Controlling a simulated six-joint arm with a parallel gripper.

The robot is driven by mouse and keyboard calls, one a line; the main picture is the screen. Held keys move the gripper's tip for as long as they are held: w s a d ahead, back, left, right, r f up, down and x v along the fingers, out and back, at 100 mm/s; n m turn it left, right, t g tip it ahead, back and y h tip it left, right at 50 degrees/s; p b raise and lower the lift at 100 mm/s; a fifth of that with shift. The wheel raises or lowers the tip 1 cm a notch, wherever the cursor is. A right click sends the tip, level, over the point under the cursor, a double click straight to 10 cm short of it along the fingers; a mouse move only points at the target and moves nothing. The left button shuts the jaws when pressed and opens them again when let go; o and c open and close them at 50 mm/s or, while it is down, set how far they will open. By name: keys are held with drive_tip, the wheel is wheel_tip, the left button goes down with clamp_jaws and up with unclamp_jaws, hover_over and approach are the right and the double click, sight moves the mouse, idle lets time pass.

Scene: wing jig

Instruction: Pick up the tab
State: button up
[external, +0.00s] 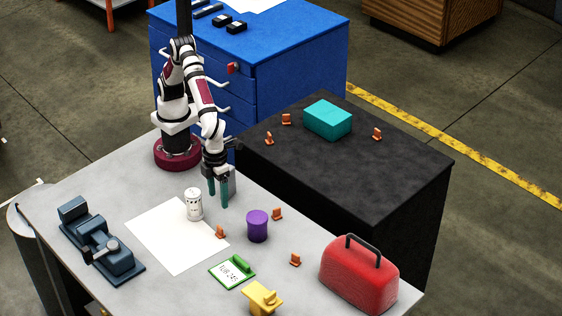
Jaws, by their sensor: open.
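Several small orange L-shaped pieces are in the external view, and I cannot tell which is the tab. On the grey table, one orange piece (220,232) stands at the paper's right edge, another (277,214) is beside the purple cylinder, and a third (295,260) is nearer the front. A yellow stepped block (262,299) and a green piece with a raised part and a label (232,271) also lie on this table. My gripper (218,197) points down with its teal fingers apart and empty, above the table behind the nearest orange piece.
A white shaker (194,204) stands on the white paper (172,238), close to my gripper. A purple cylinder (257,226) stands to the right. A blue vise (102,246) is at left, a red toolbox (362,278) at right. The black table (350,170) holds a teal box (328,119).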

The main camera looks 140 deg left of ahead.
sight(220, 228)
drive_tip(key=f, duration=0.9)
drive_tip(key=s+f, duration=0.1)
drive_tip(key=f, duration=0.4)
drive_tip(key=shift+a+f, duration=0.15)
drive_tip(key=shift+f, duration=0.15)
clamp_jaws()
